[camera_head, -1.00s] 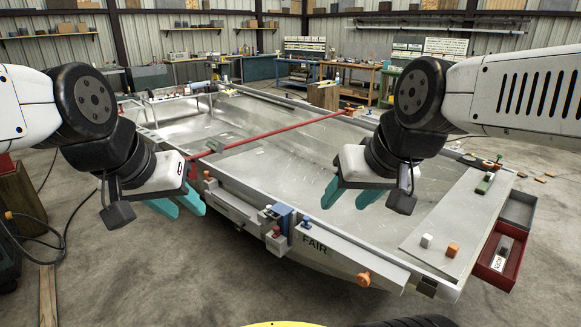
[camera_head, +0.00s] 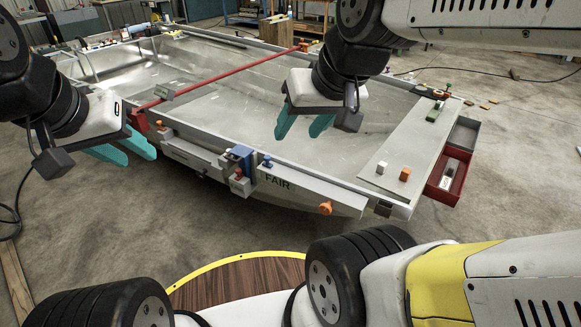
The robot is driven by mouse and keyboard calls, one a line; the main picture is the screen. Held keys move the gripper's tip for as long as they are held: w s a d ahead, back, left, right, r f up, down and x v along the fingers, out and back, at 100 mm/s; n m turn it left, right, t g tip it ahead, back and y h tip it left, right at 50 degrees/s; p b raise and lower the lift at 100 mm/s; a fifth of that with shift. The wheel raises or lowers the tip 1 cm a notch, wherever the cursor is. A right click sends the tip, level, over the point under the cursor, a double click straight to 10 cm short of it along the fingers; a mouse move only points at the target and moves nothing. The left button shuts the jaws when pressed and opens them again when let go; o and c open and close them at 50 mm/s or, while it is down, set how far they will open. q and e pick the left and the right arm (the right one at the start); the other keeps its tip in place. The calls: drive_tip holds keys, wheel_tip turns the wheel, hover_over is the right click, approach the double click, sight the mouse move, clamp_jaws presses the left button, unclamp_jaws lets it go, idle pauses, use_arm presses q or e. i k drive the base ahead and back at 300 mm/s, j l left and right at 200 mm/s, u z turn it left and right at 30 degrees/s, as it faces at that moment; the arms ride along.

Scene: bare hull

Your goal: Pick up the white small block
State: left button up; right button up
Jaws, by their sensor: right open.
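The white small block (camera_head: 381,168) stands on the flat grey board (camera_head: 412,150) at the right end of the metal hull. An orange block (camera_head: 404,174) stands just to its right. My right gripper (camera_head: 302,125) has two teal fingers set apart, open and empty, above the hull to the left of the white block and apart from it. My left gripper (camera_head: 128,150) is at the far left, beside the hull's near left edge. Its teal fingers show apart with nothing between them.
A green block (camera_head: 434,113) lies further back on the board. A red bin (camera_head: 447,182) hangs at the hull's right end. A blue clamp (camera_head: 239,158) and an orange knob (camera_head: 325,208) are on the near rim. A red bar (camera_head: 220,73) crosses the hull.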

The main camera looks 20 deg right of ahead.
sight(381, 168)
drive_tip(key=z, duration=1.4)
